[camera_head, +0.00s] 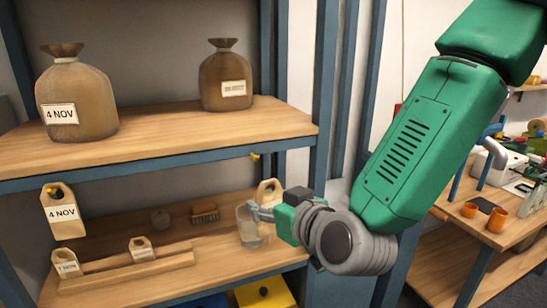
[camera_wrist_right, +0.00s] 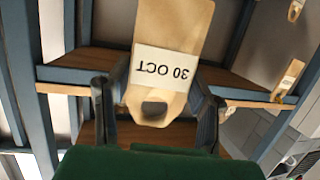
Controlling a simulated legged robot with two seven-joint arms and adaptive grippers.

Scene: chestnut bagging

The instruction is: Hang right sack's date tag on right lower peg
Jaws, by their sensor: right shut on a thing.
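The right sack (camera_head: 226,80) stands on the upper shelf, its label too small to read. My right gripper (camera_head: 262,212) is below the upper shelf's front edge, shut on a tan date tag (camera_head: 268,192). In the right wrist view the tag (camera_wrist_right: 165,68) reads "30 OCT" upside down, between the two fingers (camera_wrist_right: 155,92); a dark round spot shows at its near end. The right lower peg (camera_head: 255,157) is a small yellow piece under the shelf edge, above the tag and apart from it. My left gripper is out of view.
The left sack (camera_head: 75,97) reads "4 NOV"; a matching tag (camera_head: 62,214) hangs below it. A clear glass (camera_head: 248,228) is close to my gripper. A brush (camera_head: 204,212) and a wooden rack (camera_head: 125,271) with small tags are on the lower shelf. A blue post (camera_head: 325,90) stands right.

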